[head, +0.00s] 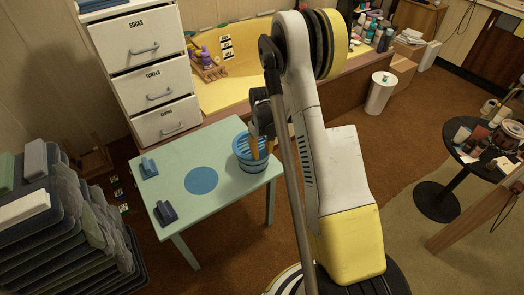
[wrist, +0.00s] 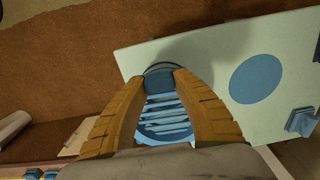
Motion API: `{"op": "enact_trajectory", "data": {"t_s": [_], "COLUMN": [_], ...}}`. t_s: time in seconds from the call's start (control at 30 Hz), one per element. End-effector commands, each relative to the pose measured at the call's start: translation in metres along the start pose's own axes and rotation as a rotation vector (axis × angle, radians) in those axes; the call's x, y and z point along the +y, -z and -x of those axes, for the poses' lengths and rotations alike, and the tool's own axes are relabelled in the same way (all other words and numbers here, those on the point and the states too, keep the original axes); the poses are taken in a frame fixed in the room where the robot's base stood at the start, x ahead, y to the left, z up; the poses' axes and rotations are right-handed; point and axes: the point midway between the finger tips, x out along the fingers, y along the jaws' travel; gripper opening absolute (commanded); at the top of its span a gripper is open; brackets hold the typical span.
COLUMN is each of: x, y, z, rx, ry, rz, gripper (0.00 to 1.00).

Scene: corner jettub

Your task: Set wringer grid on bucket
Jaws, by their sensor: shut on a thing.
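The blue wringer grid (wrist: 165,113) has parallel slats and a solid block-shaped grip, and shows between my fingers in the wrist view. My gripper (wrist: 159,80) is shut on this grip with its yellow-brown fingers. The blue bucket (head: 251,163) stands upright on the pale green table's near-right part in the head view. My gripper (head: 262,151) is right over the bucket's mouth there. The grid lies over the bucket opening, with a bucket rim (wrist: 163,64) visible behind the grip. I cannot tell whether the grid rests on the rim or hovers slightly above it.
Stacked dark trays (head: 60,225) stand at the left.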

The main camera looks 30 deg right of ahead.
Motion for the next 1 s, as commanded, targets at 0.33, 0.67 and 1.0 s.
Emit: {"op": "enact_trajectory", "data": {"t_s": [0.33, 0.67, 1.0], "x": [0.0, 0.0, 0.0], "y": [0.0, 0.0, 0.0], "z": [0.0, 0.026, 0.099], "rx": [0.0, 0.0, 0.0], "ry": [0.0, 0.0, 0.0], "rz": [0.0, 0.0, 0.0], "gripper": [0.56, 0.56, 0.56]}}
